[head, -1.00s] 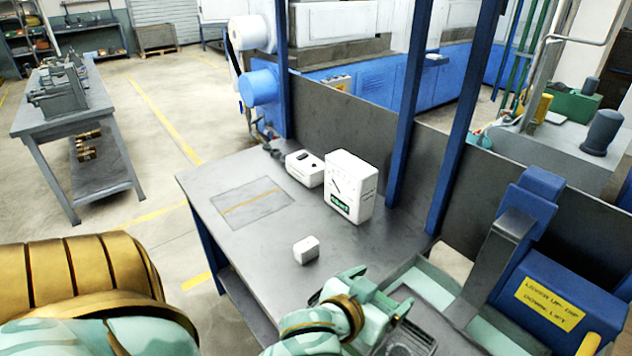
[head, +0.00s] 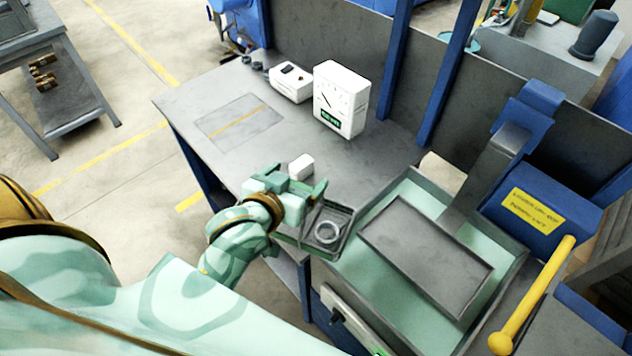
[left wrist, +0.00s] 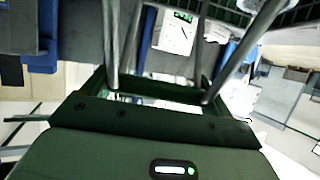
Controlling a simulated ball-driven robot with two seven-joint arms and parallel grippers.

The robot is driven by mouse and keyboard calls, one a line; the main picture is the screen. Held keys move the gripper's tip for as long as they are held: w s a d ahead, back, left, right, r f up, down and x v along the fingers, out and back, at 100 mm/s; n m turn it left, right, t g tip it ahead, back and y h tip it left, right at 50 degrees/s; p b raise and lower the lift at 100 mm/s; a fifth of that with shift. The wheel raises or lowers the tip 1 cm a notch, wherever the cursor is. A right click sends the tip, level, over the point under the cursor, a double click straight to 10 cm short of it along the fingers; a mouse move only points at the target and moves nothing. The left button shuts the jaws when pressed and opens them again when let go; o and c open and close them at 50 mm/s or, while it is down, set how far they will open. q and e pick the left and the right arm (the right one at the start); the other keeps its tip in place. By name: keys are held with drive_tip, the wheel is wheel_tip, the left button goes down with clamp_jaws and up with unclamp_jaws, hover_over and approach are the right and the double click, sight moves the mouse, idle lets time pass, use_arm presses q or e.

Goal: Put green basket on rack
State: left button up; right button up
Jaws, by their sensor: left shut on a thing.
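The green basket (head: 340,215) is a small dark wire tray with a pale metal ring (head: 327,232) inside. My left gripper (head: 308,196) is shut on the basket's left side. The basket is at the front edge of the grey bench, left of the machine; whether it touches the bench is unclear. In the left wrist view the gripper's fingers (left wrist: 160,85) reach up toward the basket's mesh (left wrist: 292,14) at the top edge. No rack can be made out with certainty. My right gripper is out of view.
The machine's pale green basin (head: 365,262) and grey plate (head: 425,255) lie right of the basket. A yellow-handled lever (head: 535,290) stands at lower right. A white block (head: 301,167), a dial meter (head: 341,98) and a white box (head: 291,82) sit on the bench (head: 225,160).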

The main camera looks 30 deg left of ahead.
use_arm(q)
drive_tip(key=w+a+f+b, duration=0.4)
drive_tip(key=w+a+f, duration=0.4)
drive_tip(key=w+f, duration=0.2)
wheel_tip(320, 180, down, 3)
drive_tip(key=shift+w+a+r, duration=0.1)
drive_tip(key=shift+w+a, duration=0.05)
drive_tip(key=shift+w, duration=0.25)
drive_tip(key=o, duration=1.5)
drive_tip(key=shift+s, duration=0.1)
